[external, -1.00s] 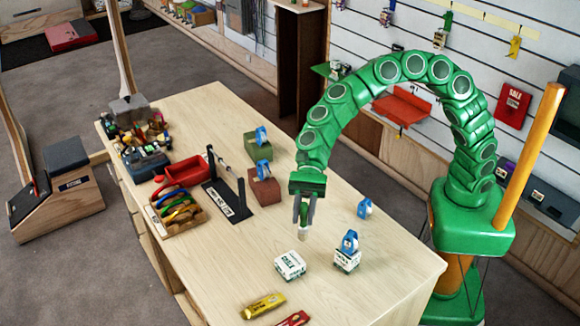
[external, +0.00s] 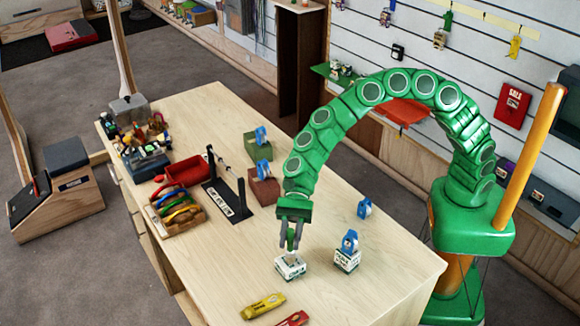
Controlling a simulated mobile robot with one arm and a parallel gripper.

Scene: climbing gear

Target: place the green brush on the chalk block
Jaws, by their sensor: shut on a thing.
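My gripper (external: 291,244) points down over the front middle of the table, its grey fingers shut on the small green brush (external: 291,238). The brush is upright and mostly hidden between the fingers. Its pale lower end is at the top of a white chalk block (external: 291,269) with green print. I cannot tell whether the brush touches the block or hangs just above it. A second white block (external: 346,262) stands to the right with a blue item (external: 349,242) on it.
Another blue item (external: 364,209) lies at the right on the wooden table (external: 350,295). A green block (external: 257,147) and a brown block (external: 264,190) carry blue items. A black stand (external: 229,201) is behind left. Yellow (external: 262,306) and red (external: 292,319) items lie in front.

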